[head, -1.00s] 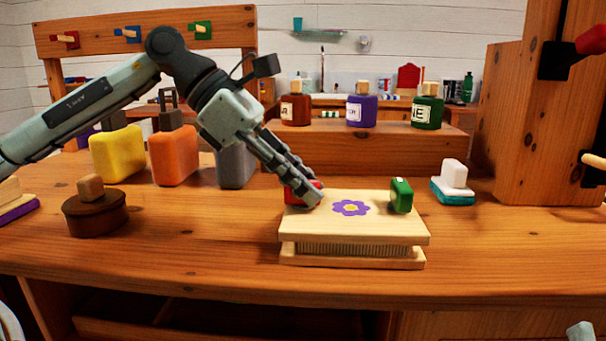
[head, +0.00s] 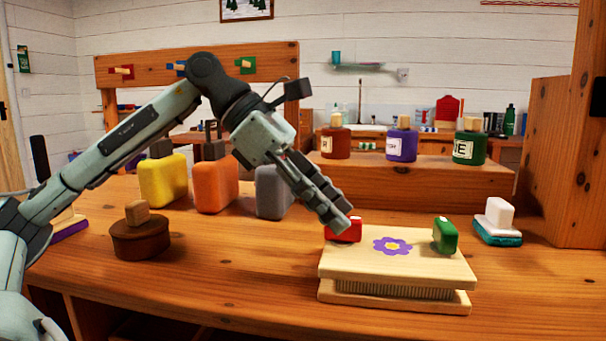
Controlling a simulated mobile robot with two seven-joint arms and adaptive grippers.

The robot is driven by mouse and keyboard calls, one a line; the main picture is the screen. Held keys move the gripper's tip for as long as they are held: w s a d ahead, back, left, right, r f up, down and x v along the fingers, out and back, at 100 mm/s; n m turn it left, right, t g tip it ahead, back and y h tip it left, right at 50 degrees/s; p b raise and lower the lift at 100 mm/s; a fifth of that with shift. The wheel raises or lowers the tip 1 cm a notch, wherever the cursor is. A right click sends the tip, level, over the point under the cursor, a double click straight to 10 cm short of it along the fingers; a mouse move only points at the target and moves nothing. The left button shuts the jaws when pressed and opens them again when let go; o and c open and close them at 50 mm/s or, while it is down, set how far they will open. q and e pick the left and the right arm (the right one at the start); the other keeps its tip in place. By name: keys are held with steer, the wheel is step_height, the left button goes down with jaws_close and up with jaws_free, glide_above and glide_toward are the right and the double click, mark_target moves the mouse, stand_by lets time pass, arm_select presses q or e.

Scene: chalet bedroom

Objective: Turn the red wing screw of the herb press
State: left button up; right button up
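The herb press (head: 392,268) stands on the bench right of centre, a pale wooden plate with a purple flower above a base, with a layer of fine strands between them. The red wing screw (head: 347,233) is at its left end and shows its broad side. The green wing screw (head: 446,236) stands upright at the right end. My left gripper (head: 342,216) points down and right, its fingertips just above the red wing screw and overlapping its upper edge in view. Its fingers look close together; whether they touch the screw or have a gap is unclear. My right gripper is out of view.
Yellow (head: 163,181), orange (head: 216,186) and grey (head: 272,192) bottles stand left, behind my arm. A round brown pot (head: 140,240) is front left. A white-and-teal block (head: 497,228) stands right of the press. Labelled jars line a raised shelf (head: 420,182) behind. The front bench is clear.

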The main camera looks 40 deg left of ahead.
arm_select(q)
steer(key=v, duration=0.9)
steer(key=shift+r, duration=0.2)
steer(key=shift+s+a, duration=0.15)
